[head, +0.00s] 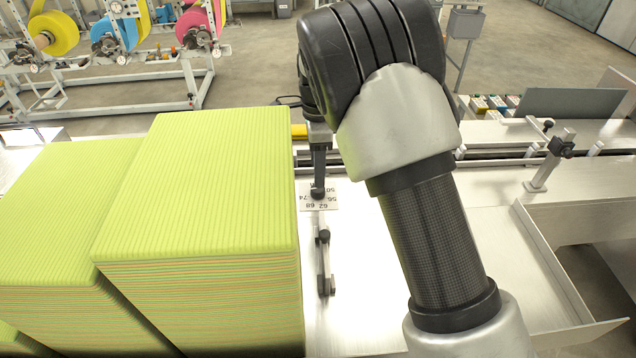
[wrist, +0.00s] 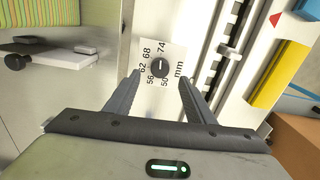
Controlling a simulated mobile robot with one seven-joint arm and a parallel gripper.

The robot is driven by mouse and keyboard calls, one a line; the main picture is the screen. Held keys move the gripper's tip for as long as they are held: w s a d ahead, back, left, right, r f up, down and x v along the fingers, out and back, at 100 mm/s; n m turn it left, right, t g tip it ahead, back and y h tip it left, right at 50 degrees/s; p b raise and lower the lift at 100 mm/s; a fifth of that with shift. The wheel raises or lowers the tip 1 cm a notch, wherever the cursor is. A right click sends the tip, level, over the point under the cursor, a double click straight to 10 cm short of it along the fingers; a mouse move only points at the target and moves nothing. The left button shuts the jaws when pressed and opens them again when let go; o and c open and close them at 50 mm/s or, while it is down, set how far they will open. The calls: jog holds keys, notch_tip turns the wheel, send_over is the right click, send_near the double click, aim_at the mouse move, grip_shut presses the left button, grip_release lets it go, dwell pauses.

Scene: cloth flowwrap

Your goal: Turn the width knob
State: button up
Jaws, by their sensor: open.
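The width knob (wrist: 159,67) is a small round black knob with a short pale mark. It sits on a white scale plate (wrist: 176,56) printed 50, 56, 62, 68, 74 and mm. I cannot tell which number the mark points at. My gripper (wrist: 160,76) is open, with one finger on each side of the knob in the wrist view. I see no contact, and the height of the tips over the plate is unclear. In the head view, the fingers (head: 318,170) come down over the plate (head: 318,204), left of my arm, and largely hide the knob.
Tall stacks of yellow-green cloths (head: 200,190) stand close on the left. A metal bar with black knobs (head: 325,262) lies in front of the plate. A rail and a yellow block (wrist: 278,72) run along the right in the wrist view.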

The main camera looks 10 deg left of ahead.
aim_at(318, 191)
notch_tip(318, 191, down, 6)
jog(key=shift+f, duration=0.1)
jog(key=shift+c, duration=0.4)
jog(key=c, duration=1)
jog(key=shift+n, duration=0.4)
